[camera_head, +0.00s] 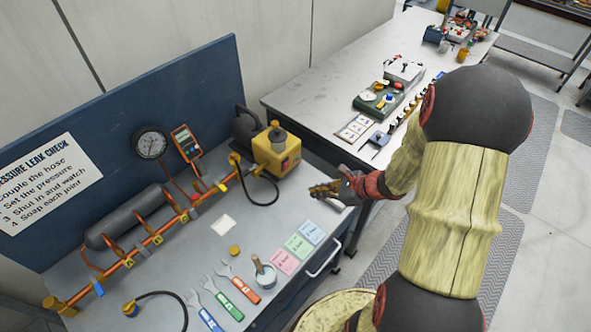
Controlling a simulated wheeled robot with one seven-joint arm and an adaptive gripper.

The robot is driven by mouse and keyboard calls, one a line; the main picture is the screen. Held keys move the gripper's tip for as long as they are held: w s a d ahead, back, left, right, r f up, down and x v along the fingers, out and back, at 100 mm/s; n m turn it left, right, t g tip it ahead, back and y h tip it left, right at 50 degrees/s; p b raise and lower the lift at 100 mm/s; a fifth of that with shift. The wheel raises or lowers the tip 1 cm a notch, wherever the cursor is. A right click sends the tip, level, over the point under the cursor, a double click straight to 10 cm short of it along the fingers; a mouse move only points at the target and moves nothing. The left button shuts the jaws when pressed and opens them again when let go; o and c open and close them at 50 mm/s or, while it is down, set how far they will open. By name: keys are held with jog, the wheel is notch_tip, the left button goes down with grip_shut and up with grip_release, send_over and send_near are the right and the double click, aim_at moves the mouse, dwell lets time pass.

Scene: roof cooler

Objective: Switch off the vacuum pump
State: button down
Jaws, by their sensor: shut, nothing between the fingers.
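The vacuum pump (268,153) stands at the back right corner of the grey workbench. It has a yellow body with a dark motor behind it. A small red switch (286,164) shows on its front face; its position is too small to tell. My gripper (313,191) is shut and empty. It is in the air to the right of and nearer than the pump, by the bench's right edge, apart from the pump. Its fingers point left.
A black hose (272,198) curls from the pump to the copper pipe manifold (150,243). Spanners (223,303), a small pot (264,274) and coloured cards (298,245) lie in front. A white table (330,75) with instruments stands behind.

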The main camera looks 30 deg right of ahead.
aim_at(287, 166)
jog(key=w+d+m+t, duration=0.1)
jog(key=w+d+m, duration=0.1)
jog(key=w+d+r+m+h, duration=0.1)
jog(key=w+d+m, duration=0.1)
jog(key=shift+r+m+t+h, duration=0.2)
jog(key=shift+m+t+h, duration=0.1)
jog(key=shift+t, duration=0.1)
jog(key=shift+w+a, duration=0.1)
jog(key=b+x, duration=0.2)
jog(key=x, duration=0.7)
jog(key=shift+w+a+f+b, duration=0.1)
jog(key=shift+w+f+b, duration=0.05)
jog(key=shift+f+b, duration=0.2)
jog(key=w, duration=0.1)
jog(key=w+a, duration=0.1)
jog(key=w, duration=0.2)
jog(key=shift+a+r, duration=0.3)
